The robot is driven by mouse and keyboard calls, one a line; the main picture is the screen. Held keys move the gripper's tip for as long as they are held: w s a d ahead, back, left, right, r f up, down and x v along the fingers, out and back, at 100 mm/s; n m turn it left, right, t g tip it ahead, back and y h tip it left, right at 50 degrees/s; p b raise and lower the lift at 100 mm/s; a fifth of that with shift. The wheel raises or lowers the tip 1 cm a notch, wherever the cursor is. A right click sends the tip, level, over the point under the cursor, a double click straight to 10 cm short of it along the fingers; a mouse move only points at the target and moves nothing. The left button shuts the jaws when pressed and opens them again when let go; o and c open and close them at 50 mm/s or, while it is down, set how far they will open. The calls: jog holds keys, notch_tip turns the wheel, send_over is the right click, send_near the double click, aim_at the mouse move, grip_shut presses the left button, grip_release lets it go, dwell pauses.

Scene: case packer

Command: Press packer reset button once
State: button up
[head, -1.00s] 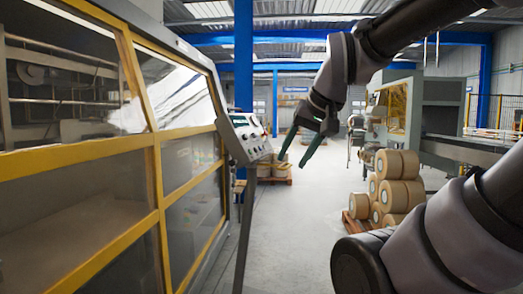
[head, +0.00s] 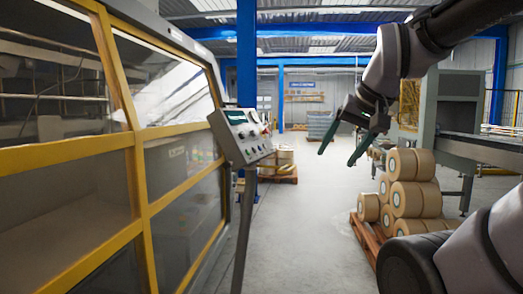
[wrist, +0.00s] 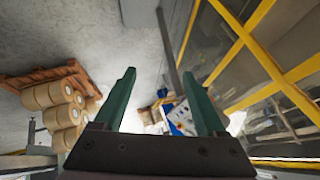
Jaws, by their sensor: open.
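The packer's control panel (head: 240,136) is a grey tilted box on a slanted post at the front corner of the packer (head: 140,140). It has a small screen, several small buttons and a red button (head: 266,131) at its right end. I cannot tell which button is the reset. My gripper (head: 335,158) is open and empty, to the right of the panel and apart from it, fingers pointing down-left. In the wrist view, the panel (wrist: 181,117) shows between the open fingers, partly hidden by the right finger and the gripper body.
A pallet (head: 366,237) stacked with brown rolls (head: 408,198) stands at the right. A conveyor (head: 480,147) runs behind it. The packer's yellow-framed glass guards fill the left. Another pallet (head: 284,178) lies beyond the panel. The grey floor (head: 300,225) between is clear.

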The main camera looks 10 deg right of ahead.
grip_shut()
dwell(1.5)
